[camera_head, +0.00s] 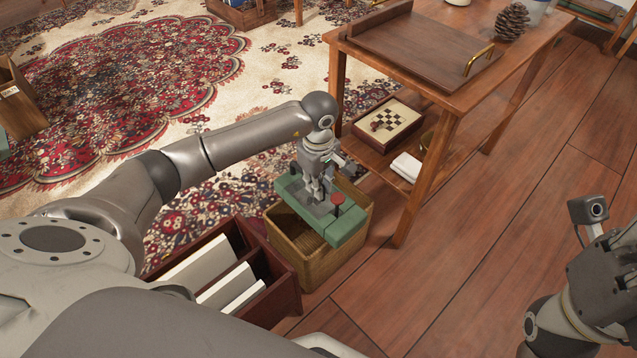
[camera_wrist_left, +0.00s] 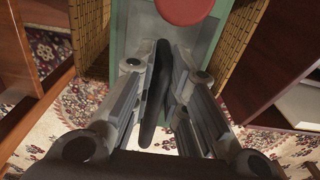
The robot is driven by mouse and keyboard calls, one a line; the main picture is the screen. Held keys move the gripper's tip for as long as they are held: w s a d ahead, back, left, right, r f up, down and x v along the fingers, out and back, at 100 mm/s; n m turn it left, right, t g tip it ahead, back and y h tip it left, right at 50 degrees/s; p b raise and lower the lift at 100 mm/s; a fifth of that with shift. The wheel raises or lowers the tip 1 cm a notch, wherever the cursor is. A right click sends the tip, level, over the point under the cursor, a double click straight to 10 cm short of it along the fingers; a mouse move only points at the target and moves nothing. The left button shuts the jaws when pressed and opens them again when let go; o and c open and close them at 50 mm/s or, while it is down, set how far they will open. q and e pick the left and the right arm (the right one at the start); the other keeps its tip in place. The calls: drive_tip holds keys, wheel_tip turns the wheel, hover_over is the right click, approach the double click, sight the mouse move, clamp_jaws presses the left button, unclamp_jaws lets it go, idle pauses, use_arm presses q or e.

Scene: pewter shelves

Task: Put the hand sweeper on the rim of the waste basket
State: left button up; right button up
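The hand sweeper (camera_head: 345,226) is a green, boxy tool with a red knob. It lies across the top of the woven waste basket (camera_head: 312,264) and appears to rest on its rim; the exact contact is hard to see. My left gripper (camera_head: 318,188) is above the basket, pointing down. In the left wrist view its fingers close around the sweeper's dark handle (camera_wrist_left: 153,100), with the green body (camera_wrist_left: 128,35) behind and basket walls (camera_wrist_left: 90,38) on both sides. My right gripper (camera_head: 605,270) is at the right edge, partly cut off, far from the basket; its fingers are unclear.
A dark red wooden box (camera_head: 285,290) with white boards stands left of the basket. A wooden side table (camera_head: 455,92) stands behind and right, with a tray, a pinecone and a lower shelf holding a chessboard box (camera_head: 388,125). The floor at right is clear.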

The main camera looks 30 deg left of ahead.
use_arm(q)
drive_tip(key=o, duration=0.4)
drive_tip(key=shift+r, duration=0.1)
